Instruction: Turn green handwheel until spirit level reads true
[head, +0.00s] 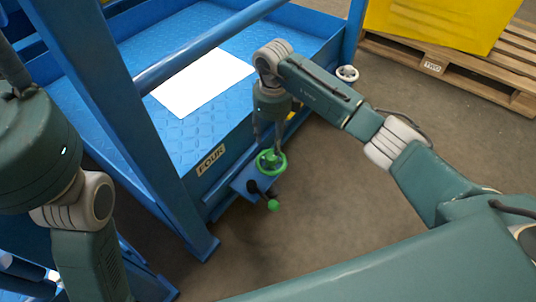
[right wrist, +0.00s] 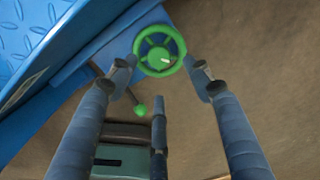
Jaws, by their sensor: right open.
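The green handwheel (head: 271,161) is on a blue box at the near side of a blue platform. In the right wrist view the green handwheel (right wrist: 160,50) shows its whole rim, with a pale mark near the hub. My right gripper (head: 267,145) is over the wheel, pointing down. In the right wrist view its open fingers (right wrist: 160,68) sit on either side of the wheel's near part, with another finger lower down; whether they touch the rim I cannot tell. I cannot make out a spirit level. My left gripper is out of view.
A green-knobbed lever (head: 273,204) sticks out below the wheel. The blue platform (head: 150,50) carries a white sheet (head: 203,82) and a FOUR label (head: 211,159). A pallet (head: 460,75) holds a yellow crate (head: 440,22).

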